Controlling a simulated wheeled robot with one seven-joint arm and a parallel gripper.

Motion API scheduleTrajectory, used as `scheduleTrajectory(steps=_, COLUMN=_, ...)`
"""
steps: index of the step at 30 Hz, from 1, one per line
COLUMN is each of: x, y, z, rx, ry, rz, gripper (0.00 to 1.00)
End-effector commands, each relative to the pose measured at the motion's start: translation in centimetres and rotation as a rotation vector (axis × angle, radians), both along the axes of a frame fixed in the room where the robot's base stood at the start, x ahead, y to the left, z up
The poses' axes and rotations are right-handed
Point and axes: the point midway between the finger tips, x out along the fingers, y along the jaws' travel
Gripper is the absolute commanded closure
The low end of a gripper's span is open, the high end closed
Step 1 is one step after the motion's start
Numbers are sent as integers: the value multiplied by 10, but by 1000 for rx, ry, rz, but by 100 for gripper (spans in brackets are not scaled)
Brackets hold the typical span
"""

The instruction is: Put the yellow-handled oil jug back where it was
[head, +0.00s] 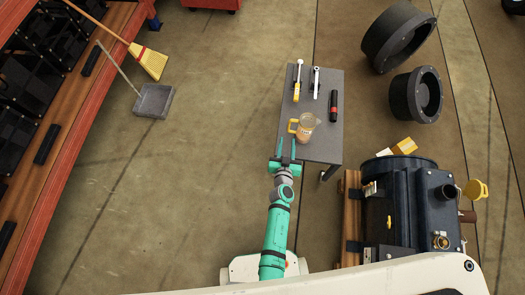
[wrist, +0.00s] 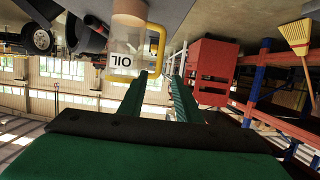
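The oil jug (head: 307,122) is clear with amber liquid in its lower part. It appears to stand upright on the grey table (head: 324,148), near the table's front end. Its yellow handle (head: 292,126) points left. In the wrist view, which is upside down, the jug (wrist: 122,60) shows its OIL label and the yellow handle (wrist: 157,48). My gripper (head: 287,143) is open and empty, just in front of the handle. In the wrist view its two green fingers (wrist: 158,76) are spread, with the tips close to the handle; I cannot tell whether they touch.
Tools with yellow (head: 297,88) and white (head: 316,80) parts and a dark red-banded cylinder (head: 333,104) lie farther back on the table. A dark blue machine (head: 405,205) on wood stands at right, with a yellow-orange box (head: 405,145) behind it.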

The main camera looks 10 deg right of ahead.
Motion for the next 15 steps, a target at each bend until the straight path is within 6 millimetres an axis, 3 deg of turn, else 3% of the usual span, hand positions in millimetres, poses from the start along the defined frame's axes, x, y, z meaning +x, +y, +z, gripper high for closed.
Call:
scheduleTrajectory(steps=5, x=-52, y=30, z=8, rx=-7, ry=5, rz=48, gripper=69)
scheduleTrajectory(steps=8, x=-90, y=52, z=22, rx=-13, ry=2, rz=84, gripper=69)
scheduleTrajectory(steps=15, x=-177, y=99, z=75, rx=-20, ry=-13, rz=163, gripper=69)
